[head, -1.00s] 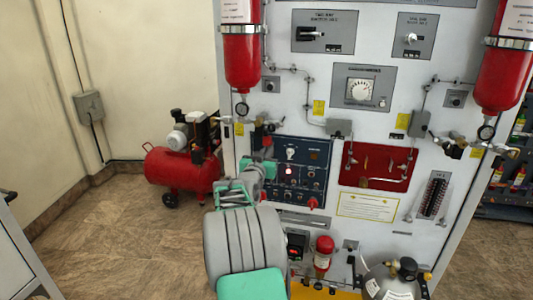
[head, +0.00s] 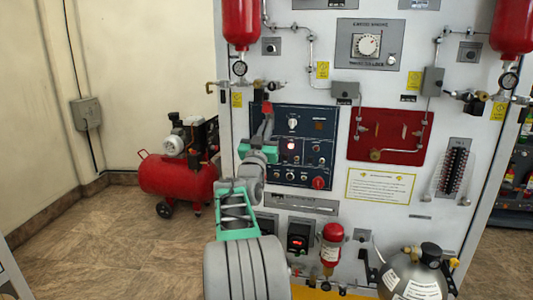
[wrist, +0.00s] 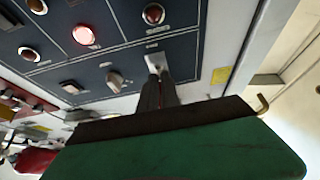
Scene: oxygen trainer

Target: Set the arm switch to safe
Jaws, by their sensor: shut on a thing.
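A dark blue control panel (head: 331,177) on the white trainer carries several knobs, lamps and switches. My gripper (head: 267,124) reaches its upper left corner from the front. In the wrist view, my gripper (wrist: 157,79) has its fingers together on a small switch on a light metal plate (wrist: 154,60), apparently the arm switch. The fingers cover most of the lever, so its setting cannot be read. A lit red lamp (head: 291,146) glows on the panel and also shows in the wrist view (wrist: 86,35). A pale knob (head: 293,124) is right of the gripper.
A red plate with tubing (head: 389,136) is right of the panel. Above are pipes, gauges and red cylinders (head: 240,22). A red compressor (head: 177,178) is on the floor at left.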

